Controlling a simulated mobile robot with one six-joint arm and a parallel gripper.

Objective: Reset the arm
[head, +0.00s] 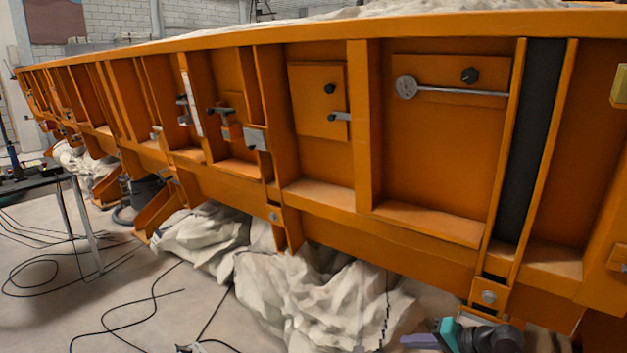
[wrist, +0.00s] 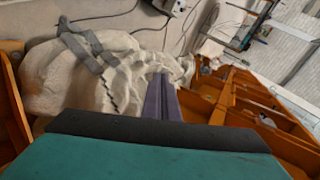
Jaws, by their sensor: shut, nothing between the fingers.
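My gripper (head: 404,341) shows at the bottom edge of the head view, low in front of the orange sandbed wall (head: 440,165). Its purple fingers point left, and a teal part of my arm is behind them. In the wrist view the purple fingers (wrist: 161,100) lie together, shut and empty, beyond the teal and black body of my gripper. They point toward pale crumpled sheeting. The rest of my arm is mostly cut off by the lower edge of the head view.
Pale sheeting (head: 310,300) bulges out under the sandbed, close to my gripper. Black cables (head: 135,322) lie loose on the floor at left. A dark table (head: 35,183) stands at the far left. A grey box (wrist: 170,6) shows at the top of the wrist view.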

